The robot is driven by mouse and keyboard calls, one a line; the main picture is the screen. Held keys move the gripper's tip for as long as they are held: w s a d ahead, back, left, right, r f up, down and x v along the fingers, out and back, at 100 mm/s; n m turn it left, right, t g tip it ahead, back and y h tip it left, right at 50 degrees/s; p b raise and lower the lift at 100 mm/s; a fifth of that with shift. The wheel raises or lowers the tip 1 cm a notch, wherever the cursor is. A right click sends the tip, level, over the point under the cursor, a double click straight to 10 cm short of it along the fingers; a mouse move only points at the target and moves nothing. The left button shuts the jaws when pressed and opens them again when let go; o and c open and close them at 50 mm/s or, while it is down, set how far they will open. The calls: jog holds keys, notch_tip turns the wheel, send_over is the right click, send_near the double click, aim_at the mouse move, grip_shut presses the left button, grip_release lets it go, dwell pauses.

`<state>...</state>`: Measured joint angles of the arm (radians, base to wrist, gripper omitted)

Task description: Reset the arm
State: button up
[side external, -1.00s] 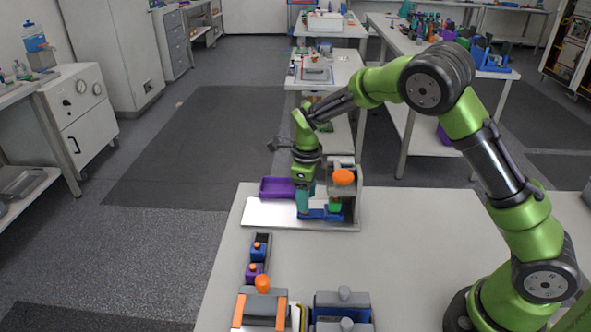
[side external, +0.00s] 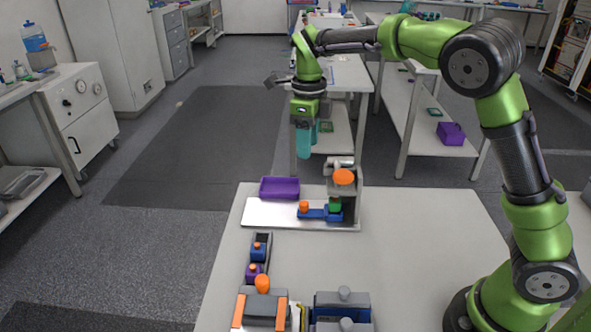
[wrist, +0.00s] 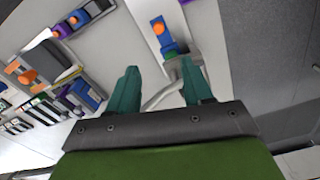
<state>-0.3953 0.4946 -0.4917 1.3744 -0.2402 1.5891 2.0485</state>
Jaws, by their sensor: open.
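My gripper (side external: 304,150) hangs above the far end of the table, over the metal plate of the cycler station (side external: 270,212), clear of everything on it. In the wrist view its two teal fingers (wrist: 160,92) are apart with nothing held between them. On the plate is a blue holder (side external: 318,214) with an orange-topped piece (side external: 304,206) at its left end and a green block (side external: 335,206) at its right. The holder also shows in the wrist view (wrist: 165,40). An orange knob (side external: 344,176) tops the grey press beside it.
A purple tray (side external: 279,187) sits at the plate's back left. A rack with blue and purple pieces (side external: 258,258) and boxes with orange and grey knobs (side external: 342,308) stand at the near left. The table's middle and right (side external: 430,240) are bare.

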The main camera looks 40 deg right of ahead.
jog(key=s+r+n+t+y, duration=0.35)
jog(key=s+r+n, duration=0.35)
jog(key=s+n, duration=0.55)
jog(key=s+f+n+t+h, duration=0.1)
jog(key=s+f+n+t, duration=0.1)
jog(key=s+n, duration=0.8)
jog(key=n+t, duration=0.1)
jog(key=n, duration=0.2)
jog(key=shift+s+a+f+t, duration=0.25)
jog(key=shift+s+t, duration=0.05)
jog(key=shift+t, duration=0.05)
